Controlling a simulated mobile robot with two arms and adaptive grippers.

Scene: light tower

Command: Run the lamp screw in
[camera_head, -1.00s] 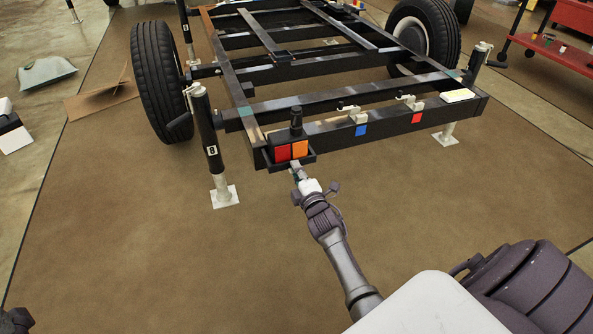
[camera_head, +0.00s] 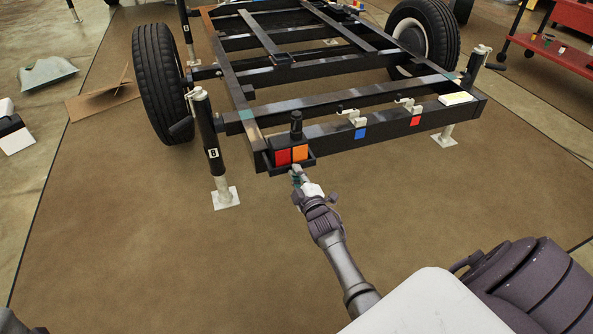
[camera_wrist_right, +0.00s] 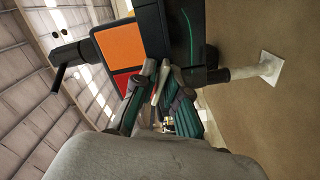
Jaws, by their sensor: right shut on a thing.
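The lamp (camera_head: 291,154), with a red and an orange panel, sits in a black bracket at the near left corner of the trailer frame; it also shows in the right wrist view (camera_wrist_right: 122,47). My right gripper (camera_head: 296,172) is directly below the lamp, pointing up at its underside. In the right wrist view its teal-padded fingers (camera_wrist_right: 160,80) come together at the lamp's edge, shut on the lamp screw. The screw itself is hidden between the fingertips.
The black trailer frame (camera_head: 350,128) stands on jacks, with one jack (camera_head: 212,150) close left of the lamp. A black cylinder (camera_head: 296,124) stands by the lamp's top. Clamps with blue and red tags sit along the rear beam. The brown floor (camera_head: 120,240) in front is clear.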

